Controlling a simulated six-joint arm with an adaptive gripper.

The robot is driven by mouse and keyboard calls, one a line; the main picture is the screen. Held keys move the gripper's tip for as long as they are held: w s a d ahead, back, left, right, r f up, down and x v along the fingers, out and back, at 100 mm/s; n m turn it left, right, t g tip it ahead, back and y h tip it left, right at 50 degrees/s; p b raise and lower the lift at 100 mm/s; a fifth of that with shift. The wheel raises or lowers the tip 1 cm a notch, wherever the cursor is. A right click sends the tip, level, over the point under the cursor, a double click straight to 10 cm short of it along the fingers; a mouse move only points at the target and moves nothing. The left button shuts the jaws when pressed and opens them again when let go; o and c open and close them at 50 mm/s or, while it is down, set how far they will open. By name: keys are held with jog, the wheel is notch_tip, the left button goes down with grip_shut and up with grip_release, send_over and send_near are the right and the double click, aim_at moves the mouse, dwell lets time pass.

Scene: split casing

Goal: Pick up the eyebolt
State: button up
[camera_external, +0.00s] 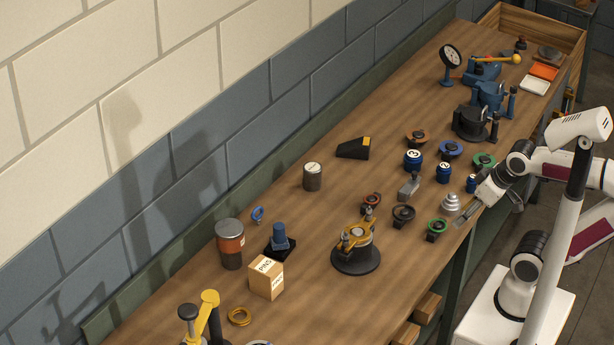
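A small blue ring-shaped piece (257,213) near the wall side of the bench, left of centre, looks like the eyebolt. Its shank is too small to make out clearly. My gripper (466,213) is at the bench's front edge on the right, far from the blue ring and beside a silver stepped cone (450,202). Its fingers point down and left. The view is too small to tell whether they are open or shut. I see nothing clearly held.
A red-brown can (230,244), a blue part on a black base (280,238) and a PINS box (266,278) stand near the ring. A yellow-topped round fixture (356,250) and several knobs and weights stand between it and my gripper.

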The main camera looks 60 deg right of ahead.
jog(key=shift+o, duration=0.7)
jog(key=w+d+r+t+h, duration=0.1)
jog(key=w+r, duration=0.1)
jog(key=w, duration=0.7)
jog(key=w+d+r+t, duration=0.1)
jog(key=w+d+r, duration=0.1)
jog(key=w, duration=0.6)
jog(key=n+t+y, duration=0.3)
jog(key=t+y, duration=0.1)
jog(key=t, duration=0.1)
send_over(261, 210)
jog(key=s+d, duration=0.6)
jog(key=s, duration=0.2)
notch_tip(261, 210, down, 14)
jog(key=shift+n+y, duration=0.7)
jog(key=shift+y, duration=0.2)
jog(key=w+a+f, duration=0.1)
jog(key=f, duration=0.1)
jog(key=w+a+f, duration=0.1)
jog(key=f, duration=0.1)
jog(key=w+a+f, duration=0.1)
jog(key=f, duration=0.1)
jog(key=shift+a+f, duration=0.15)
jog(key=shift+f, duration=0.15)
jog(key=shift+w+a+f+y, duration=0.2)
jog(key=shift+a+f+y, duration=0.15)
jog(key=shift+f, duration=0.25)
